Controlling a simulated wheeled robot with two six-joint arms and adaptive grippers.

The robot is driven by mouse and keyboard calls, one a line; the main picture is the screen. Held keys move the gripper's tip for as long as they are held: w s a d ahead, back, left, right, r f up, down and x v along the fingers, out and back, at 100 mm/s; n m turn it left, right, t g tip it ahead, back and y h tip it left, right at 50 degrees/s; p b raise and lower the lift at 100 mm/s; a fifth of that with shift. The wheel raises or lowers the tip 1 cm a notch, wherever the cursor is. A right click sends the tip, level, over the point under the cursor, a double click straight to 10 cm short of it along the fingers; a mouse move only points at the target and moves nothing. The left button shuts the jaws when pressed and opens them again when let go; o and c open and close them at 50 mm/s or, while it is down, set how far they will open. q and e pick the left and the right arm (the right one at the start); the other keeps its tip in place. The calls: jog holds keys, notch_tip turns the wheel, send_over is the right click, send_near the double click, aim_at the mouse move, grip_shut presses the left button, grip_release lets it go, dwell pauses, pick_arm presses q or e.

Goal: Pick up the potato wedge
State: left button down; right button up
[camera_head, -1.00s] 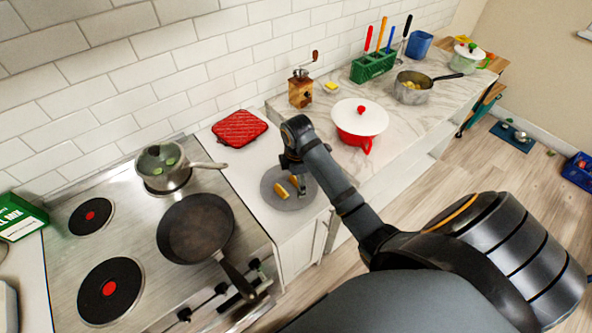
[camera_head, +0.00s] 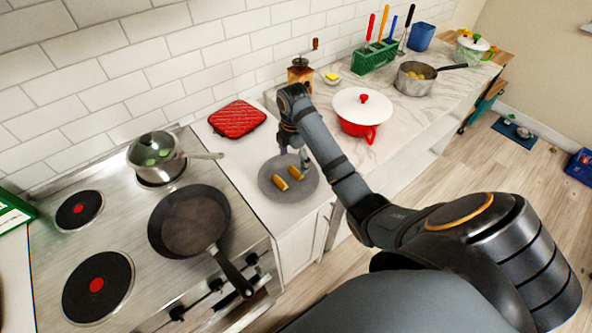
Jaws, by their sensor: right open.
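Two golden potato wedges, a left one (camera_head: 281,184) and a right one (camera_head: 295,173), lie side by side on a round grey plate (camera_head: 272,194). The plate rests on the white counter just right of the stove. My right gripper (camera_head: 295,158) is open, pointing down over the plate's far part, just beyond the wedges. It holds nothing that I can see, and its exact height above the plate is hard to tell. My left gripper is out of view.
A black frying pan (camera_head: 190,222) and a lidded pot (camera_head: 156,157) stand on the stove. A red quilted pad (camera_head: 237,119) lies behind the plate. A wooden grinder (camera_head: 301,73) and a red pot with white lid (camera_head: 362,112) stand on the marble counter to the right.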

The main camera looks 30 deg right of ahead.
aim_at(296, 170)
jog(key=f+b, duration=0.2)
jog(key=shift+s+d+f+b, duration=0.1)
jog(key=shift+d+f+b, duration=0.15)
jog(key=shift+f+b, duration=0.1)
jog(key=shift+w+d+f, duration=0.1)
jog(key=shift+f, duration=0.5)
jog(key=shift+w+d+f, duration=0.1)
jog(key=shift+f, duration=0.45)
jog(key=shift+s, duration=0.15)
jog(key=c, duration=1)
